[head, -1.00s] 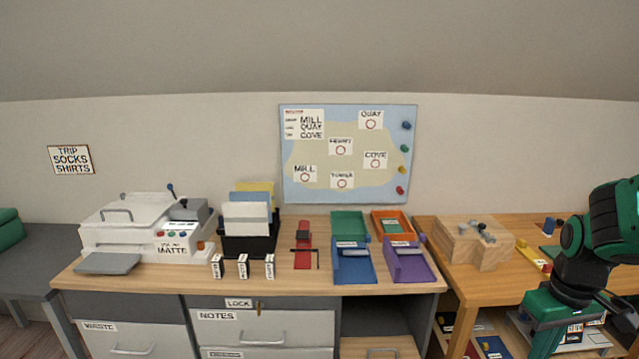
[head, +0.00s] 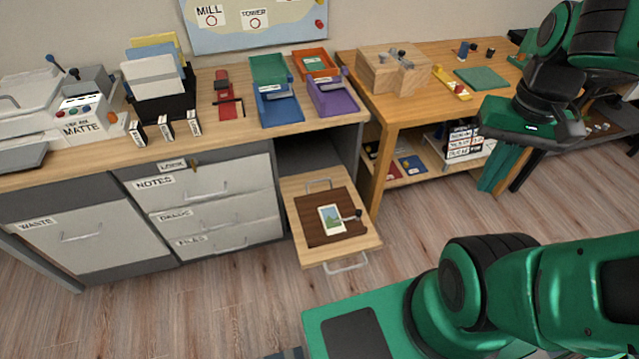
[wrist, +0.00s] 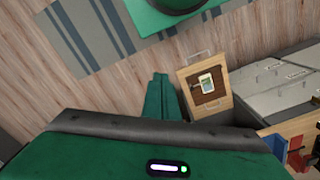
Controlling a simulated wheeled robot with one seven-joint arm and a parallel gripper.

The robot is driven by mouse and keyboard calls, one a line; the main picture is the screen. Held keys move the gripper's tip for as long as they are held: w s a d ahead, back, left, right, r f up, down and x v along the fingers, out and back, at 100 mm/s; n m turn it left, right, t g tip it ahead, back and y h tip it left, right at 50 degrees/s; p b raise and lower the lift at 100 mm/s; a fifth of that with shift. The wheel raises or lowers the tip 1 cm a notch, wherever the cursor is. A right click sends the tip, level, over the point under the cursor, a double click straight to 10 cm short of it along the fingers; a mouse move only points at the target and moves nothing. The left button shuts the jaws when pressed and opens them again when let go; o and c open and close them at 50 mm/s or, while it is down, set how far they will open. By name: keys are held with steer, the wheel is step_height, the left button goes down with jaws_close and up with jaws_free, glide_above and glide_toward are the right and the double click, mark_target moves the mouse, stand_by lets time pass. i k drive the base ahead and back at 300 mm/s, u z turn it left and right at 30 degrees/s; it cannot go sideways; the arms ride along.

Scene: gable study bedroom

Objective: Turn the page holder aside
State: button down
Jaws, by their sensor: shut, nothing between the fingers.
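The page holder looks to be the small dark bar with a black knob (head: 354,215) on a brown board (head: 316,235). It lies at the right edge of a picture card (head: 331,219). The board rests on a pulled-out wooden tray (head: 308,256) below the desk. In the wrist view the board (wrist: 207,97) and card (wrist: 206,82) are small, right of my fingers; the holder is too small to make out clearly. My gripper (head: 487,188) is at the right of the head view, well apart from the tray. Its green fingers (wrist: 160,77) are together and empty.
The desk (head: 215,135) above the tray holds a blue tray (head: 280,108) and a purple tray (head: 333,96). Floor (head: 250,310) is clear in front of the drawers.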

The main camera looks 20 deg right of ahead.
mark_target(358, 214)
steer(key=u, duration=1.6)
steer(key=i, duration=0.5)
steer(key=z, duration=1.65)
